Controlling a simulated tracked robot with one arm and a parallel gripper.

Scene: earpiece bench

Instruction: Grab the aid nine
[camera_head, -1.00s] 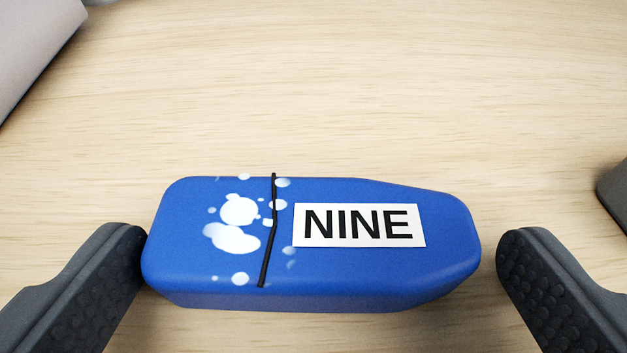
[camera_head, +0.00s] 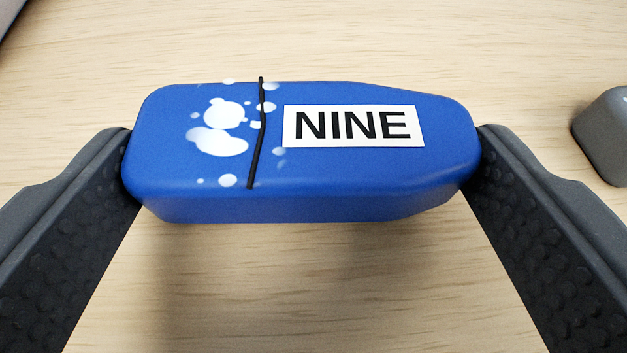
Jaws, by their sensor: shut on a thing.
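The aid nine (camera_head: 340,180) is a blue block with white blotches, a thin black line across it and a white label reading NINE. It lies lengthwise across the view, in the middle. My gripper (camera_head: 303,165) is shut on it, with one dark textured finger touching its left end and the other its tapered right end. A shadow shows on the wood below it; I cannot tell whether it is lifted off the surface.
A dark grey block (camera_head: 606,135) stands at the right edge, close to the right finger. The light wood table (camera_head: 320,45) is bare behind and in front of the aid.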

